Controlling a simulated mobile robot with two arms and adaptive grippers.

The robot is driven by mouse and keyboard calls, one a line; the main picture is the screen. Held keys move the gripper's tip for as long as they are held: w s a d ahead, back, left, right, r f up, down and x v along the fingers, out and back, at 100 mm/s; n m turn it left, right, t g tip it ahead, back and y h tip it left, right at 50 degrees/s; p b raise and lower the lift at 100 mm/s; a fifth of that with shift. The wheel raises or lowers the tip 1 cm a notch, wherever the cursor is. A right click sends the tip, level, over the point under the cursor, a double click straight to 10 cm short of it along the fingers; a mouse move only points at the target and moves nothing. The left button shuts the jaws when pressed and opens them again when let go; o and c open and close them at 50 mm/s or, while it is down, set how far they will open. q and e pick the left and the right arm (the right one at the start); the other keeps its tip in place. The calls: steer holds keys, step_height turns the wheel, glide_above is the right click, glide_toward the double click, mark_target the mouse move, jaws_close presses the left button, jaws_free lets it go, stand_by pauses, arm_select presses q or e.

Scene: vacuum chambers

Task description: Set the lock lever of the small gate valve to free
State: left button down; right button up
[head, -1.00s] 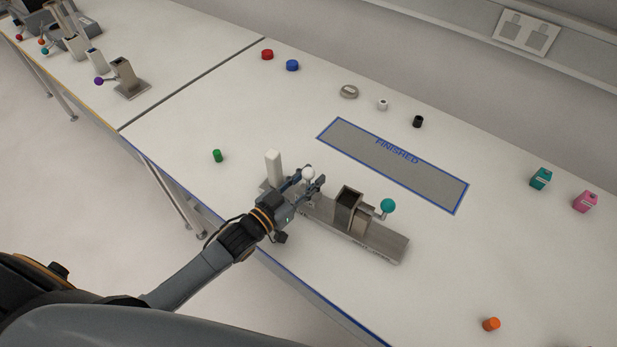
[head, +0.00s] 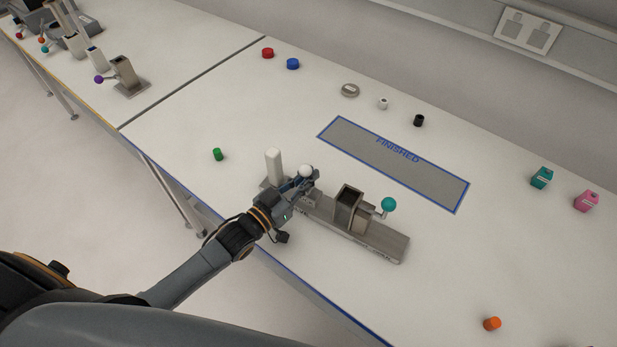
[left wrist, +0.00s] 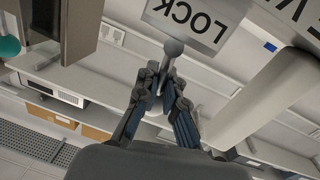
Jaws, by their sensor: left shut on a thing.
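The small gate valve unit stands on a long metal base plate (head: 385,241) near the table's front edge. It carries a white upright post (head: 273,163), a square metal block (head: 348,203) and a teal ball knob (head: 389,204). My right gripper is not in view.
A blue-edged FINISHED area (head: 395,165) lies empty behind the valve. A green piece (head: 218,154) stands to the left and an orange piece (head: 492,324) at the front right. Teal (head: 542,177) and pink (head: 587,201) boxes stand at the right.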

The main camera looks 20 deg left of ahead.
arm_select(q)
steer(key=n, duration=0.1)
steer(key=a+n+b, duration=0.1)
steer(key=n, duration=0.1)
steer(key=n+t, duration=0.1)
steer(key=shift+w+a+f, duration=0.2)
steer(key=shift+w+a, duration=0.05)
steer(key=shift+a, duration=0.05)
steer(key=shift+w+a+f+n+t+y+b, duration=0.15)
steer(key=shift+n+b, duration=0.25)
steer(key=shift+n, duration=0.45)
steer(key=shift+a+f+n+t+y+b, duration=0.1)
steer(key=shift+a+f+n+t+b, duration=0.2)
steer(key=shift+n, duration=0.6)
steer(key=shift+w+a+n+t+y+b, duration=0.1)
steer(key=shift+a+n+b, duration=0.1)
steer(key=shift+n+b, duration=0.45)
steer(key=shift+n, duration=0.3)
steer(key=shift+s, duration=0.1)
steer(key=c, duration=1.5)
jaws_free()
steer(key=shift+o, duration=0.2)
steer(key=shift+s+f, duration=0.15)
steer(key=shift+s+a+f, duration=0.1)
steer(key=shift+s+a, duration=0.1)
steer(key=shift+s, duration=0.1)
steer(key=v, duration=1.1)
steer(key=shift+a, duration=0.1)
